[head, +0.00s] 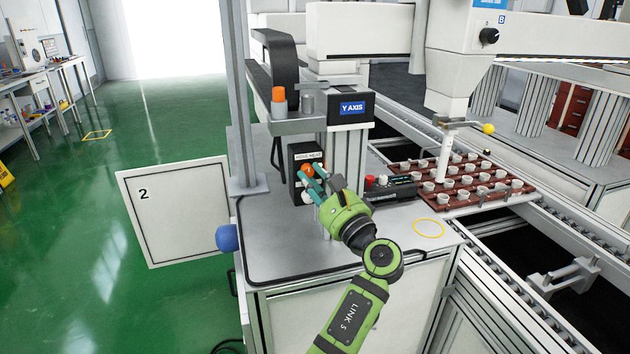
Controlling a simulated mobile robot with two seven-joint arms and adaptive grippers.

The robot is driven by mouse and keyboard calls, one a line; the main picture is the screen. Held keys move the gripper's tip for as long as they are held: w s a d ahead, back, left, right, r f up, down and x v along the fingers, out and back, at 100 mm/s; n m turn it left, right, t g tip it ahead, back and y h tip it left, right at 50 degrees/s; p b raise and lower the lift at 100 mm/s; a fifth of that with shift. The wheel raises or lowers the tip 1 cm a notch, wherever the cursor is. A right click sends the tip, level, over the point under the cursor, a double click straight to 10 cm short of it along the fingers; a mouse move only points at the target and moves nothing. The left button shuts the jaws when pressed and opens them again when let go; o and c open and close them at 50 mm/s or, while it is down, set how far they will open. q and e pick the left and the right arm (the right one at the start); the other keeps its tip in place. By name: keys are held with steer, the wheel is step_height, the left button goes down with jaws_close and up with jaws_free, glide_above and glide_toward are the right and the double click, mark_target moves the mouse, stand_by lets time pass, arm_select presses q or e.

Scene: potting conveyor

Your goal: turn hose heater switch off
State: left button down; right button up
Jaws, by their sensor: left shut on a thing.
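The hose heater switch is a black box with a white label (308,157) that seems to read HOSE HEAT. It stands on the grey cabinet top, below the Y AXIS unit. An orange-red knob (307,169) shows on its front. My left gripper (306,176) reaches it from the front right, its teal fingers shut on the knob. The fingers cover part of the box face, so the knob's setting cannot be read. A pale round part (307,197) shows low on the box. My right gripper is not in view.
An orange-capped part (279,100) stands on a bracket above. A brown tray of pots (470,190) lies on the conveyor. An open door panel marked 2 (180,215) juts out left.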

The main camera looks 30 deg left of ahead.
arm_select(q)
steer(key=shift+r, duration=0.35)
steer(key=c, duration=1.3)
jaws_free()
steer(key=shift+f, duration=0.1)
steer(key=shift+f, duration=0.15)
steer(key=shift+s+d+f, duration=0.1)
steer(key=shift+d+f, duration=0.05)
steer(key=shift+d, duration=0.1)
steer(key=v, duration=0.6)
steer(key=shift+s+d, duration=0.15)
steer(key=shift+d, duration=0.2)
